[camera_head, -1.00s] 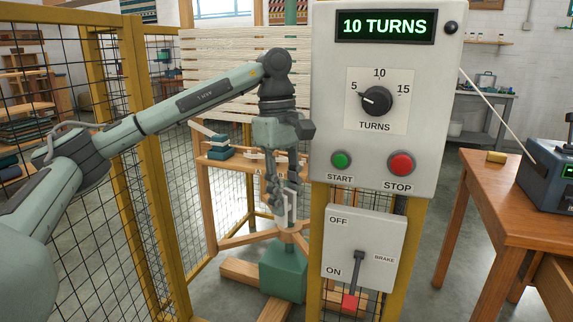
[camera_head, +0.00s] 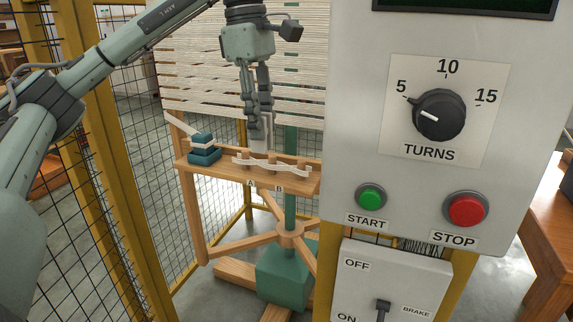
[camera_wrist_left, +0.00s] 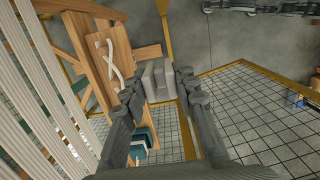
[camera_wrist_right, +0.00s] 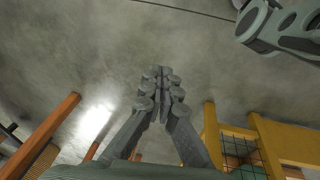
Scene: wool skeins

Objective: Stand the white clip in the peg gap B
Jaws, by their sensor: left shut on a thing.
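My left gripper (camera_head: 257,105) is shut on the white clip (camera_head: 259,132), which hangs upright below the fingers. In the left wrist view the clip (camera_wrist_left: 157,78) sits between the fingertips, beside the wooden peg shelf (camera_wrist_left: 122,50). In the head view its lower end shows near the left and middle pegs, above label A (camera_head: 251,184). Peg gap B (camera_head: 287,167) lies to the right, over label B. I cannot tell whether the clip touches the pegs. My right gripper (camera_wrist_right: 160,85) shows only in its wrist view, fingers together and empty.
White yarn (camera_head: 240,160) runs across the pegs. The control panel (camera_head: 350,130) is close on the right. A yellow-framed mesh fence (camera_head: 120,130) stands left.

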